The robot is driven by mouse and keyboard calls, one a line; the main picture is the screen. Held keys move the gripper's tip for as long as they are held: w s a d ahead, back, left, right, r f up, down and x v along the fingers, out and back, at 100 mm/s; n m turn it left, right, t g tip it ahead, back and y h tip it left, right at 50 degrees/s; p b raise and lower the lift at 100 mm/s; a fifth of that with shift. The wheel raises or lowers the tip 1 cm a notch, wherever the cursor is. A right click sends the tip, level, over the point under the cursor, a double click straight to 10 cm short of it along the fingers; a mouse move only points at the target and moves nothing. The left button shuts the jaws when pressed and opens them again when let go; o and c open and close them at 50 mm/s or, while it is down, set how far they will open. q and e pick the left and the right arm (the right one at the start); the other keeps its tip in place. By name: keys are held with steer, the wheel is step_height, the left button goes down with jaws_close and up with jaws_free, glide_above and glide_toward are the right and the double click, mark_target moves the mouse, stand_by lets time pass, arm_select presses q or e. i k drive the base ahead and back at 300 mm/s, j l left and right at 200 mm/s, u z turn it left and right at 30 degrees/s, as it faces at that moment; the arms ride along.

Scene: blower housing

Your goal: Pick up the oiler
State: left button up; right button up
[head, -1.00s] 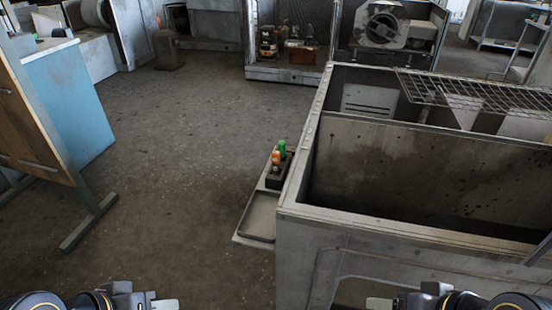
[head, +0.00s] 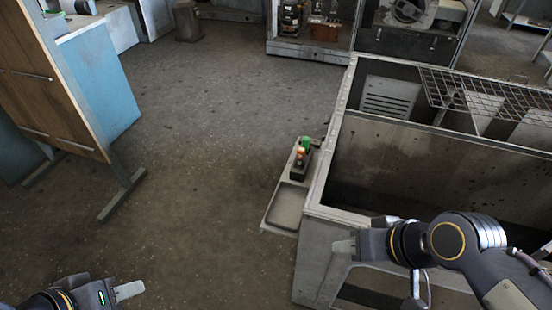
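A small dark holder (head: 298,166) with a green-topped item (head: 305,142) and an orange-topped item (head: 300,153) stands on a narrow side tray (head: 285,207) fixed to the left of a large grey metal tank. I cannot tell which item, if any, is the oiler. My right gripper (head: 343,247) is over the tank's near left corner, below and right of the tray in the picture, apart from the holder. My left gripper (head: 129,291) is low at the left over the floor, far from the tray. Neither gripper visibly holds anything; their finger openings are unclear.
The open tank (head: 327,185) fills the right side, with a wire rack (head: 480,95) across its far part. A shelf cabinet (head: 308,47) with small items stands at the back. A blue and wooden panel stand (head: 100,80) is at left. The floor between is clear.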

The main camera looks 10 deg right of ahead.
mark_target(301, 151)
steer(key=i+j+u, duration=0.4)
steer(key=j, duration=0.3)
steer(key=i+j+u, duration=0.45)
steer(key=j, duration=0.15)
steer(key=i+j+z, duration=0.1)
steer(key=i+z, duration=0.25)
steer(key=i+j+z, duration=0.2)
steer(key=i+z, duration=0.15)
steer(key=i, duration=0.2)
steer(key=i+l+z, duration=0.1)
steer(key=z, duration=0.3)
steer(key=i+z, duration=0.2)
steer(key=z, duration=0.2)
steer(key=i+z, duration=0.2)
steer(key=z, duration=0.2)
steer(key=i+z, duration=0.15)
steer(key=z, duration=0.25)
steer(key=i+j+z, duration=0.15)
steer(key=z, duration=0.25)
steer(key=i+l+z, duration=0.1)
steer(key=z, duration=0.3)
steer(key=i+z, duration=0.2)
steer(key=z, duration=0.15)
steer(key=i+z, duration=0.2)
steer(key=z, duration=0.2)
steer(key=i+j+z, duration=0.1)
steer(key=z, duration=0.3)
